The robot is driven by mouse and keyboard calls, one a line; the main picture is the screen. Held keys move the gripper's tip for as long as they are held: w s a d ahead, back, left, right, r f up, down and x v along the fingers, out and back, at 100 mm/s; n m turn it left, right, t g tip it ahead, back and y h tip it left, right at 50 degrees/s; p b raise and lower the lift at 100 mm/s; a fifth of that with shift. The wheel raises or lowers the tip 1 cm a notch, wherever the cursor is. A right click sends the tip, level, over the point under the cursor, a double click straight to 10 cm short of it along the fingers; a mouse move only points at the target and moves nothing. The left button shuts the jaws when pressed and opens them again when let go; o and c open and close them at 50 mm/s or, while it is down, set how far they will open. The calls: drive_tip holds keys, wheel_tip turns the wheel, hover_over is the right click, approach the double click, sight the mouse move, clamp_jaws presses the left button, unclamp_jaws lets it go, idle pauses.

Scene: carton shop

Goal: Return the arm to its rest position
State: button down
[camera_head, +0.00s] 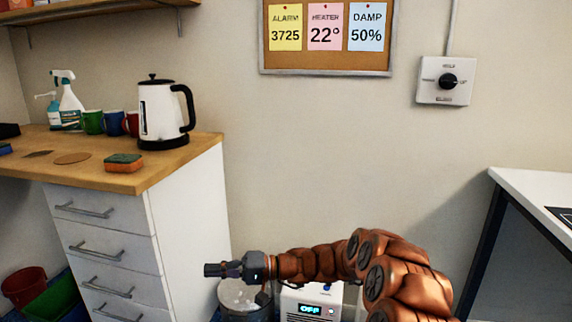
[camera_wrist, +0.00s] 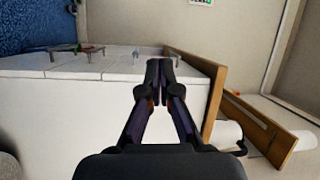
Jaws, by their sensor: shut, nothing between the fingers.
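My arm shows in the head view as brown-orange, padded links at the lower middle. It bends over from the lower right and stretches left. My gripper (camera_head: 212,269) is at its left end, pointing left toward the side of the white drawer cabinet (camera_head: 195,220). In the wrist view my gripper (camera_wrist: 160,70) has its two fingertips together, shut with nothing between them. The cabinet's white side and drawer handles lie beyond the fingers in that view. I cannot tell the exact gap between the fingertips and the cabinet.
The wooden counter (camera_head: 185,160) holds a kettle (camera_head: 160,112), a sponge (camera_head: 124,162), mugs and spray bottles. Below my arm stand a metal bin (camera_head: 240,297) and a heater reading OFF (camera_head: 310,308). A white table (camera_head: 530,195) is at right.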

drive_tip(key=s+d+r+g+h+p, duration=0.1)
drive_tip(key=s+d+r+h+p, duration=0.25)
drive_tip(key=s+r, duration=0.3)
drive_tip(key=s+d+r+n+g+h+p, duration=0.1)
drive_tip(key=s+d+r+h+p, duration=0.1)
drive_tip(key=s+r+p, duration=0.5)
drive_tip(key=s+d+r+g+h+p, duration=0.1)
drive_tip(key=s+d+r+h+p, duration=0.2)
drive_tip(key=s+r, duration=0.35)
drive_tip(key=s+d+r+m+t+h+p, duration=0.1)
drive_tip(key=s+d+r+h+p, duration=0.2)
drive_tip(key=d, duration=0.6)
drive_tip(key=s+d+r+m+t+h+p, duration=0.1)
drive_tip(key=s+d+r+m+h+p, duration=0.1)
drive_tip(key=s+d+p, duration=0.6)
drive_tip(key=s+d+r+m+t+h+p, duration=0.1)
drive_tip(key=s+d+r+h+p, duration=0.3)
drive_tip(key=s+d, duration=0.4)
drive_tip(key=shift+d+r+t+h+p, duration=0.15)
drive_tip(key=shift+d+t+h+p, duration=0.4)
drive_tip(key=shift+d+p, duration=0.4)
drive_tip(key=shift+d, duration=0.1)
